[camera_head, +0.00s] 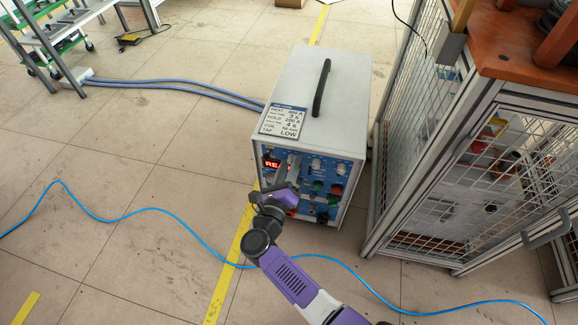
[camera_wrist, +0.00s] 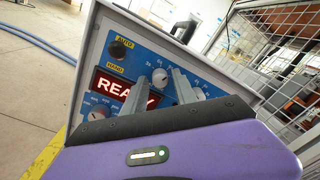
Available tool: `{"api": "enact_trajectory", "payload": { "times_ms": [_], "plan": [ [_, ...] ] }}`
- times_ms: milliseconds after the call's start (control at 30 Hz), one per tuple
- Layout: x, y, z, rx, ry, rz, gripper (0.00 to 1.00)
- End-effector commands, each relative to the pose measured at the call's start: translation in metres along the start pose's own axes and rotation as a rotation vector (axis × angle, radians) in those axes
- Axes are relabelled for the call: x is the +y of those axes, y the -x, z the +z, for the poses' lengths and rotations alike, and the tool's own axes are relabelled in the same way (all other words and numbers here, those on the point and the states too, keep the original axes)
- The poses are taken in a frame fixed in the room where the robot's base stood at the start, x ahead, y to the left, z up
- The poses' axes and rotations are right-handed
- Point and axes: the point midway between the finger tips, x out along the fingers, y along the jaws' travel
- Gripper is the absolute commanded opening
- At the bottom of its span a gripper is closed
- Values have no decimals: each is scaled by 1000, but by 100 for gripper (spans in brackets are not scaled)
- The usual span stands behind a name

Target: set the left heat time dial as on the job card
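The job card (camera_head: 283,122) lies on top of the heater; it shows HEAT 400 A, 3 s, HOLD 200 A, 4 s, COIL 50 mm and TAP LOW, with some small print unclear. In the wrist view a pale round dial (camera_wrist: 160,77), probably the left heat time dial, appears between my fingertips. Its label and exact setting are too small to read. My gripper (camera_wrist: 162,80) is open, its fingers apart in front of the panel. I cannot tell whether they touch the dial. In the head view my gripper (camera_head: 288,168) covers part of the panel.
The heater (camera_head: 300,80) has a black top handle. A red READY display (camera_wrist: 112,86), black knob (camera_wrist: 118,48), and other dials (camera_wrist: 100,112) are close to the fingers. A mesh cage (camera_head: 400,150) stands just right. A blue cable (camera_head: 160,210) crosses the open floor.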

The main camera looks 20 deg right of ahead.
Motion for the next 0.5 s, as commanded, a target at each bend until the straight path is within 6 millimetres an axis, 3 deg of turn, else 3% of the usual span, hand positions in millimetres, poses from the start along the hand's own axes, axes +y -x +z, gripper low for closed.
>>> {"api": "enact_trajectory", "payload": {
  "times_ms": [33,133,167,500],
  "plan": [
    [0,0,0,0,0,0,22],
    [0,0,0,0,0,0,2],
    [0,0,0,0,0,0,0],
    [0,0,1,-2,27,-1,0]
  ]
}}
